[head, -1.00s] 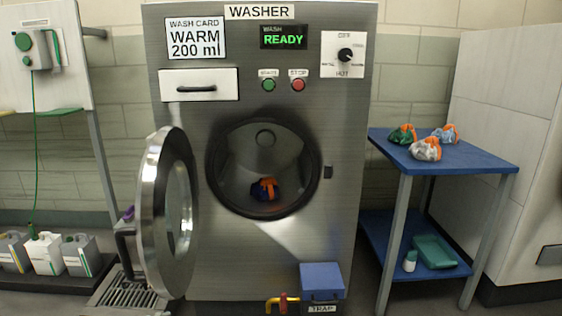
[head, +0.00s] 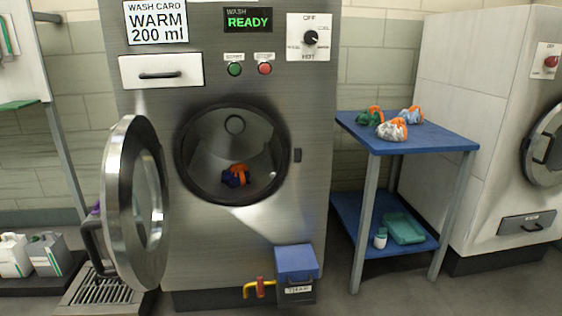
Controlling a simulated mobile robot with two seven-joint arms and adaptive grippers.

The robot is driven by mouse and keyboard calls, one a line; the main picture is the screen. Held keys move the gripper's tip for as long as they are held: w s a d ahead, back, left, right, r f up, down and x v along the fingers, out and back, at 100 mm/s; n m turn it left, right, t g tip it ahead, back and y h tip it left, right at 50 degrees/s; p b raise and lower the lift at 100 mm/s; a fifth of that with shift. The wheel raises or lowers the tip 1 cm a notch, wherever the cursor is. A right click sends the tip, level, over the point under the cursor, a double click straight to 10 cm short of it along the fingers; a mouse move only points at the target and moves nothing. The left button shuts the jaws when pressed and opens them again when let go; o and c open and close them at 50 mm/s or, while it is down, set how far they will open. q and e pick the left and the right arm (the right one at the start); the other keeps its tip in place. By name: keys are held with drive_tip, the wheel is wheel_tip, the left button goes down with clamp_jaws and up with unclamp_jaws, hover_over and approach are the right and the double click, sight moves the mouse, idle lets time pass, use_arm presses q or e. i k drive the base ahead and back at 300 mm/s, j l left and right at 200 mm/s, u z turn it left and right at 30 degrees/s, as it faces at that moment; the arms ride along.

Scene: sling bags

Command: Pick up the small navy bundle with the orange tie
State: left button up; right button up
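The small navy bundle with the orange tie (head: 236,176) lies inside the open drum of the washer (head: 225,225), low in the round opening. The orange tie shows on its upper right side. The washer's round door (head: 136,203) is swung open to the left, and the opening in front of the bundle is clear. Neither of my grippers shows in the head view.
A blue two-shelf table (head: 440,143) at the right holds a green, a white and a grey-blue bundle with orange ties. A green tray (head: 403,228) and small bottle (head: 380,238) are below. A blue trap box (head: 296,262) and pipe stick out low in front. Jugs (head: 47,254) stand left.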

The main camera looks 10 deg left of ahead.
sight(238, 174)
drive_tip(key=k+j, duration=0.1)
drive_tip(key=j, duration=0.45)
drive_tip(key=k+j, duration=0.1)
drive_tip(key=j, duration=0.5)
drive_tip(key=k+j, duration=0.1)
drive_tip(key=j, duration=0.45)
drive_tip(key=k+j, duration=0.1)
drive_tip(key=j, duration=0.45)
drive_tip(key=i+l, duration=0.2)
drive_tip(key=l, duration=0.15)
drive_tip(key=i+l+u, duration=0.1)
drive_tip(key=i+l, duration=0.25)
drive_tip(key=l, duration=0.3)
drive_tip(key=i+l+u, duration=0.1)
drive_tip(key=l, duration=0.25)
drive_tip(key=i+l, duration=0.25)
drive_tip(key=i+l+u, duration=0.1)
drive_tip(key=l, duration=0.35)
drive_tip(key=i+l, duration=0.25)
drive_tip(key=l, duration=0.15)
